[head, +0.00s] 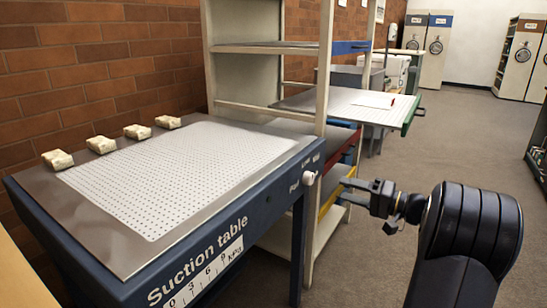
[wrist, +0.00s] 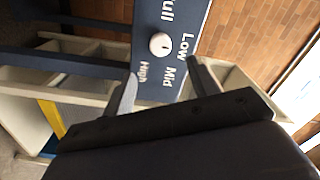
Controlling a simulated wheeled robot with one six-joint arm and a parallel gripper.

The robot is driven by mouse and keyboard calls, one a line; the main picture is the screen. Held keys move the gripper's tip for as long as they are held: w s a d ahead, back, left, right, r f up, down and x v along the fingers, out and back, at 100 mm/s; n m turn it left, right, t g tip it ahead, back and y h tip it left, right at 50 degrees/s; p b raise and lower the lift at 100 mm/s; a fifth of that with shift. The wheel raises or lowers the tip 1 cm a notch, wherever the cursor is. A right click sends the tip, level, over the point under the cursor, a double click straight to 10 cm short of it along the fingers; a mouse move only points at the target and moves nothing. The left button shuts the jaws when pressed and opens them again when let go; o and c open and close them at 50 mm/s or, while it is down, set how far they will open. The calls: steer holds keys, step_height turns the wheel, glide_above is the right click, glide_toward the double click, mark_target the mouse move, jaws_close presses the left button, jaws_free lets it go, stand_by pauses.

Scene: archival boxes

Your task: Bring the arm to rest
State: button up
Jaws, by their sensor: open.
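My gripper (head: 366,204) is at the end of my raised black arm, to the right of the suction table's front corner in the head view. Its jaws are open with nothing between them. In the wrist view the two fingers of my gripper (wrist: 161,80) stand apart, below a white knob (wrist: 160,44) on the dark blue panel marked Full, Low, Mid and High. The knob (head: 309,178) also shows on the table's front panel in the head view, left of my gripper and apart from it.
The suction table (head: 90,262) stands at left, with several pale blocks (head: 137,132) along its back edge. A shelving rack (head: 318,225) stands beside it, close to my gripper. A pull-out board with a paper (head: 373,100) lies beyond. Grey floor (head: 460,140) is open at right.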

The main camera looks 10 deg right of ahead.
mark_target(312, 180)
steer(key=b+x, duration=0.2)
steer(key=x, duration=0.7)
steer(key=shift+w+a+f+b, duration=0.1)
steer(key=shift+w+a+b, duration=0.05)
steer(key=shift+b, duration=0.25)
